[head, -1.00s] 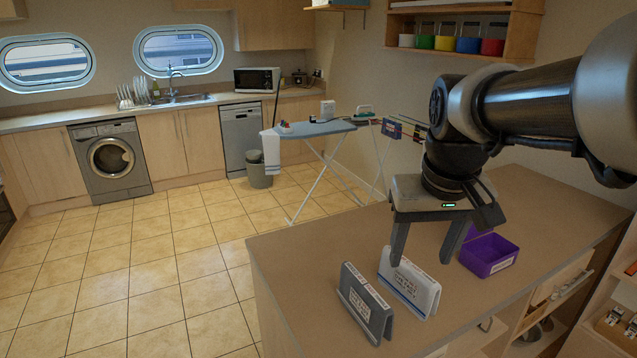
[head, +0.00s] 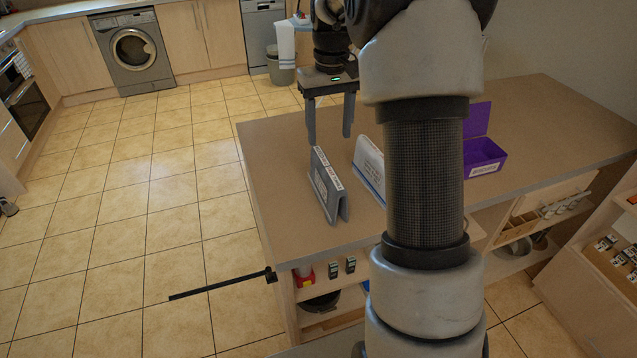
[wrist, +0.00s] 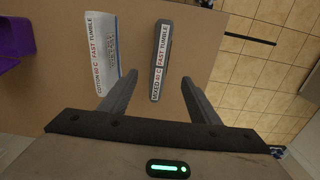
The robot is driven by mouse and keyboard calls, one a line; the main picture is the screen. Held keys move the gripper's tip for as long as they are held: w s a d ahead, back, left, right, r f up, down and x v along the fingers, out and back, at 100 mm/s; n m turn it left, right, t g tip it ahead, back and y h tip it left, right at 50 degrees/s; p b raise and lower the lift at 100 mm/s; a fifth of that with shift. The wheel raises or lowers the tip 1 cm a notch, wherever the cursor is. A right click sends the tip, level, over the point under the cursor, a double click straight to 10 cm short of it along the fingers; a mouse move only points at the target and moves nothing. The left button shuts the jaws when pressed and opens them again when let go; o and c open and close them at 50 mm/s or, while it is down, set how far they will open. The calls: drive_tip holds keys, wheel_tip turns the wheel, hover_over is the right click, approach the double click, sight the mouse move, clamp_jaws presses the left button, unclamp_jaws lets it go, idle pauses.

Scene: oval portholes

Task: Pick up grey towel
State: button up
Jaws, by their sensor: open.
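The grey towel (head: 327,188) stands folded like a tent near the left end of the counter, with a white label strip along its top. In the wrist view the grey towel (wrist: 161,60) is a narrow upright shape; the label reads "MIXED" and "FAST TUMBLE". My gripper (head: 330,138) is open and empty, pointing down above and just behind the towel in the head view. In the wrist view my gripper (wrist: 159,82) has its fingers spread to either side of the towel's line, with clear gaps. I cannot tell the exact height between fingertips and towel.
A white folded towel with a blue stripe (head: 369,163) stands close to the right, partly hidden by my arm; it also shows in the wrist view (wrist: 100,50). A purple box (head: 486,158) is farther right on the counter (head: 560,130). A dark rod (head: 220,284) juts from the counter's side.

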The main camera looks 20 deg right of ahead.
sight(328, 168)
wheel_tip(328, 168, down, 12)
drive_tip(key=shift+r, duration=0.15)
drive_tip(key=shift+w+f, duration=0.15)
drive_tip(key=shift+f, duration=1.25)
drive_tip(key=shift+w+f, duration=0.15)
drive_tip(key=shift+f, duration=1.2)
clamp_jaws()
wheel_tip(328, 168, up, 9)
drive_tip(key=shift+a+r, duration=0.1)
drive_tip(key=shift+r, duration=0.45)
drive_tip(key=s+a+f+p, duration=0.2)
drive_tip(key=s+a+p, duration=0.2)
drive_tip(key=s+a, duration=0.6)
drive_tip(key=shift+s+a+f, duration=0.25)
drive_tip(key=shift+a, duration=0.25)
